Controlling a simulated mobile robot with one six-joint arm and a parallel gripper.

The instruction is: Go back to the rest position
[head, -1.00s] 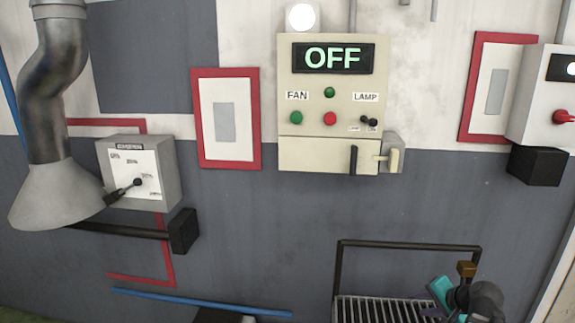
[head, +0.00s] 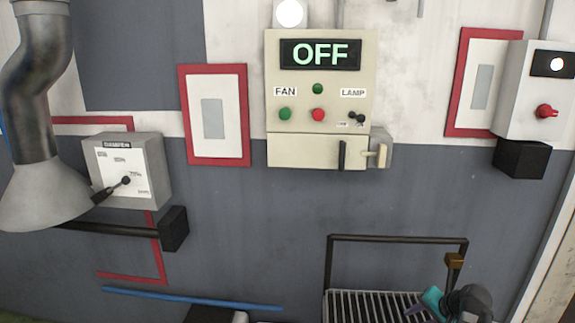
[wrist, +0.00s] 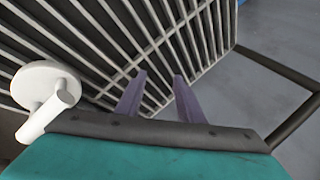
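My gripper (head: 416,306) is at the lower right in the head view, in front of the slatted metal rack (head: 345,312), with its teal body and a bit of a purple finger showing. In the wrist view, the two purple fingers of my gripper (wrist: 159,77) stand apart with nothing between them. The slats of the rack (wrist: 100,50) lie beyond the fingertips. I cannot tell how far the fingers are from the slats.
A beige control box (head: 318,100) reading OFF hangs mid-wall. A grey damper box (head: 160,170) and a flared duct (head: 35,195) are left. A white box (head: 535,110) with a red knob is right.

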